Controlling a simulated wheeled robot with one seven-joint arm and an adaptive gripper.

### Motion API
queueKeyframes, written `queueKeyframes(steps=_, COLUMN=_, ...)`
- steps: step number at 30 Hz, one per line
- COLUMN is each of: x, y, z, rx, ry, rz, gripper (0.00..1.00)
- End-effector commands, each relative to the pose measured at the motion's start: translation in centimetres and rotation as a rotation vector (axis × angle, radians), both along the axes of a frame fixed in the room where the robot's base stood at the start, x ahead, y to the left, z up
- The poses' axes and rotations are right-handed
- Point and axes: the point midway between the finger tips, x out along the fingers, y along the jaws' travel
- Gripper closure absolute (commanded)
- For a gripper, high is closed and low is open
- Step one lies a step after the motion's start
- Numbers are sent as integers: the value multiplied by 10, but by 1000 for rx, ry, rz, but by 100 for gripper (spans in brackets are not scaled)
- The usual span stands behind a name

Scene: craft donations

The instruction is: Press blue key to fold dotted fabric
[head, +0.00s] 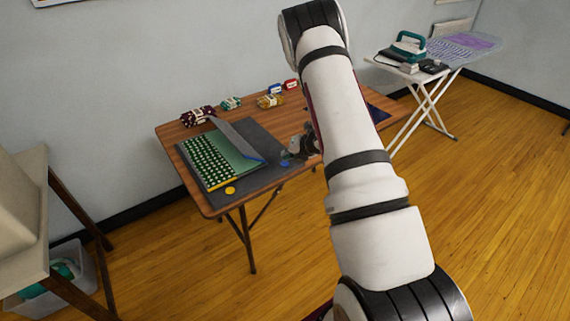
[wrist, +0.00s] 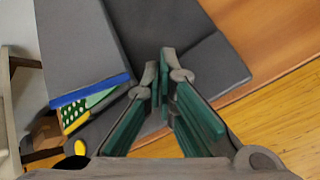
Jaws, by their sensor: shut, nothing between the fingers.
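The dotted fabric (head: 208,161), green with pale dots, lies on a dark grey folding board (head: 262,137) on the table. A grey panel (head: 236,139) with a blue edge is tilted up over the fabric's right part. That blue edge (wrist: 92,90) also shows in the wrist view, with some dotted fabric (wrist: 100,99) below it. A small round blue key (head: 284,162) is at the board's front edge, just left of my gripper (head: 292,154). In the wrist view my gripper (wrist: 162,72) is shut and empty over the board. The blue key is hidden there.
A yellow key (head: 230,190) is at the board's front left, also in the wrist view (wrist: 80,147). Several yarn bundles (head: 231,103) lie along the back of the wooden table (head: 172,135).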

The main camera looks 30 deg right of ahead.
Motion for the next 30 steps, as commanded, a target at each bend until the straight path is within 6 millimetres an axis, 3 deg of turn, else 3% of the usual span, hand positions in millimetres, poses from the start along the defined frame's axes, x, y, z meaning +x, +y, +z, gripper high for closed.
queueKeyframes(steps=18, x=-1, y=0, z=49, rx=-1, ry=-1, rz=0, gripper=100)
queueKeyframes(steps=30, x=0, y=0, z=50, rx=0, ry=0, rz=0, gripper=100)
